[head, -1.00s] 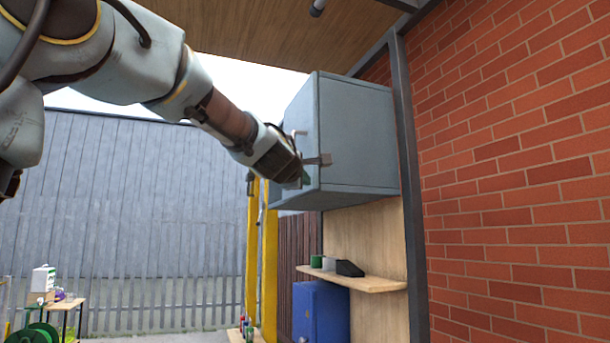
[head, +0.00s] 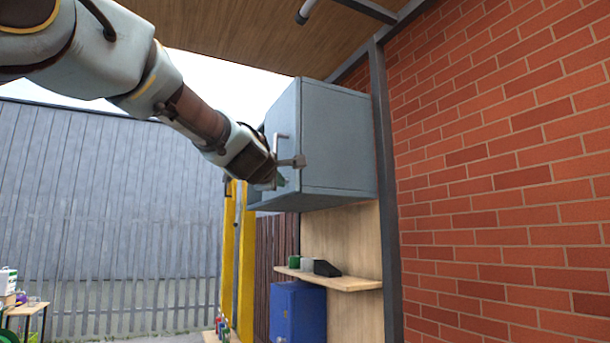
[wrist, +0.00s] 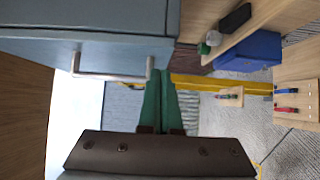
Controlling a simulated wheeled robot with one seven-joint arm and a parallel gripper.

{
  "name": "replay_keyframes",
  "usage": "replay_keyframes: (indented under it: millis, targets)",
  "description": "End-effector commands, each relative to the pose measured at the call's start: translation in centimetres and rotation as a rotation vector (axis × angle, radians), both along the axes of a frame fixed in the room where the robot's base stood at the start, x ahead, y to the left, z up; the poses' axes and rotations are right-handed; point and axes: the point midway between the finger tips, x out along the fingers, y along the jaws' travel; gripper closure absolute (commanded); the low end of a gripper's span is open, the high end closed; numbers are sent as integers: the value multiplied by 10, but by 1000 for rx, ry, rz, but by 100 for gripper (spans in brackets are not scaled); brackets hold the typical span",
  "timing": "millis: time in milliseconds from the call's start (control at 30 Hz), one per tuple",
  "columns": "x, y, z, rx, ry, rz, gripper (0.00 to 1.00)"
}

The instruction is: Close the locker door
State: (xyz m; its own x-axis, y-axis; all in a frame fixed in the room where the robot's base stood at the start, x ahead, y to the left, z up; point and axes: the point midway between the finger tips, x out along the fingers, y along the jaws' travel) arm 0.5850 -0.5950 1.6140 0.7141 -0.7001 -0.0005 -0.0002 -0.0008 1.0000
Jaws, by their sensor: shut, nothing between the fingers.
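The locker (head: 340,140) is a grey-blue box mounted high beside the brick wall. Its door (head: 285,110) is the narrow front face on the left, seen at a steep angle, with a metal bar handle (head: 278,148). The door lies close to the locker body; I cannot tell whether a small gap remains. In the wrist view the handle (wrist: 108,76) shows on the door (wrist: 110,50) at upper left. My gripper (head: 281,181) is at the front of the door near the handle's lower end. Its green fingers (wrist: 163,75) are together and empty beside the handle end; contact is unclear.
Below the locker is a wooden shelf (head: 330,279) with small items, and a blue cabinet (head: 297,312). Yellow posts (head: 237,260) stand to the left. The brick wall (head: 490,180) closes the right side. Open ground lies towards the fence (head: 110,200).

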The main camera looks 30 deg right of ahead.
Motion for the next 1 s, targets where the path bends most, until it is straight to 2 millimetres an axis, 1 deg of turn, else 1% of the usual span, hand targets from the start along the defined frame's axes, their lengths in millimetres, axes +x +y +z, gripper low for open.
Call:
replay_keyframes:
  millis: [33,67,133,367,400,500,600,767,1000]
  targets:
    - [-5,-3,4,2,1,0,100]
    - [-8,-4,4,1,1,-1,100]
    - [-12,-7,1,-1,0,1,100]
    - [-31,-18,0,-1,2,0,100]
    - [-39,-23,0,-1,1,-3,100]
    - [-52,-31,0,1,2,-1,100]
    - [-62,-38,0,1,-1,0,100]
    - [-71,-43,0,1,0,1,100]
    - [-70,-42,-2,5,-1,3,100]
